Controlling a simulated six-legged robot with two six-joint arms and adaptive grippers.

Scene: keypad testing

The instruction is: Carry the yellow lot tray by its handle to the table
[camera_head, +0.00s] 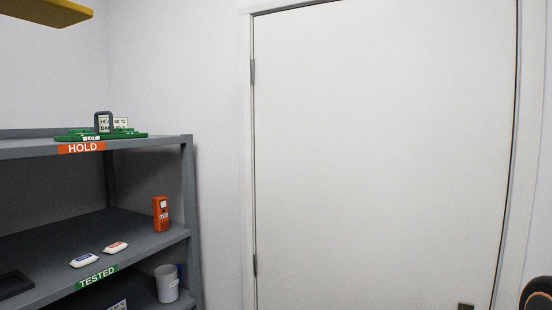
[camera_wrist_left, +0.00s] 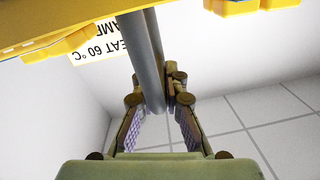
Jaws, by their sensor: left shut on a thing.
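The yellow lot tray (camera_head: 46,11) shows only in part, cut off by the top left corner of the head view. In the left wrist view the yellow tray (camera_wrist_left: 60,38) fills the top edge, with a white label (camera_wrist_left: 103,42) that carries upside-down text. Its grey handle (camera_wrist_left: 153,55) runs down between the fingers of my left gripper (camera_wrist_left: 158,98). My left gripper is shut on this handle. My right gripper is not in view. No table shows in either view.
A grey shelf rack (camera_head: 150,226) stands at the left, with a green tray (camera_head: 130,136) on its HOLD shelf. An orange device (camera_head: 160,214), white packs and a mug (camera_head: 167,283) are lower. A closed white door (camera_head: 380,150) fills the middle and right.

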